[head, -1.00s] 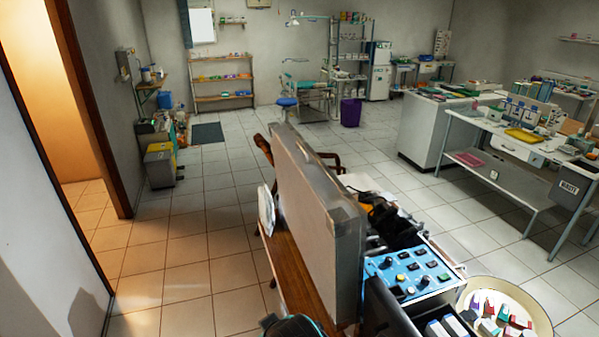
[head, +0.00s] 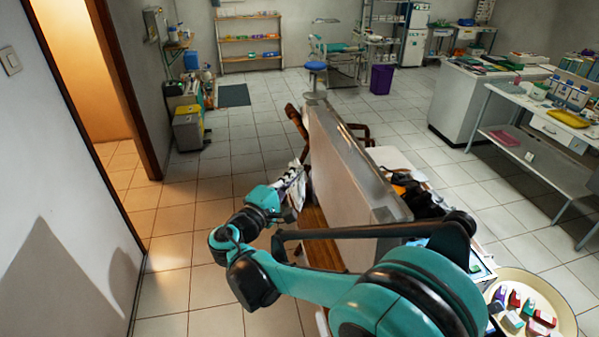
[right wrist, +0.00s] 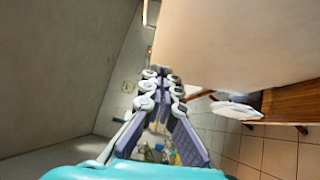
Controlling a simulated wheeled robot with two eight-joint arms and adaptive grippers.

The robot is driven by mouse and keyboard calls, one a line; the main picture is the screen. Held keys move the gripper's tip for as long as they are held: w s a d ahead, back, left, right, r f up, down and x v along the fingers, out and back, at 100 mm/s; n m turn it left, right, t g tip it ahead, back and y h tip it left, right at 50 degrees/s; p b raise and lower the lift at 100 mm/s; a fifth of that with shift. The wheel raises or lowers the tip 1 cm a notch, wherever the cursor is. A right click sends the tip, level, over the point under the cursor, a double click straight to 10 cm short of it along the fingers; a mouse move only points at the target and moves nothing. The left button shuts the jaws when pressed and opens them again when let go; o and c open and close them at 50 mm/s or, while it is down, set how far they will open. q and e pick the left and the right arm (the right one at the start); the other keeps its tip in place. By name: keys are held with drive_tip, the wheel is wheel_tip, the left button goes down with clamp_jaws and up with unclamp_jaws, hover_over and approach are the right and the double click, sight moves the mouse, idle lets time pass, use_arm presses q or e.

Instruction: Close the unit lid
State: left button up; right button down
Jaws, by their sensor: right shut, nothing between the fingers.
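My right arm reaches across in front of the unit, and my right gripper (head: 291,183) is at the left, outer side of the lid. Its fingers look closed and empty. In the right wrist view the gripper (right wrist: 164,78) points beside the pale lid face (right wrist: 235,42); I cannot tell whether they touch. The unit's body with its blue control panel (head: 482,268) is mostly hidden behind my arm. My left gripper is out of view.
A wooden desk (head: 318,240) carries the unit, with a wooden chair (head: 296,121) behind it. A round cream tray (head: 565,315) of small coloured items stands at the right. A wall and doorway are at the left, with free tiled floor between.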

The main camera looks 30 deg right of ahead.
approach(331, 147)
drive_tip(key=w+d, duration=0.1)
drive_tip(key=w, duration=0.3)
drive_tip(key=d, duration=0.2)
drive_tip(key=s+d+b, duration=0.1)
drive_tip(key=shift+d+r, duration=0.25)
drive_tip(key=shift+d, duration=0.15)
drive_tip(key=shift+d, duration=0.1)
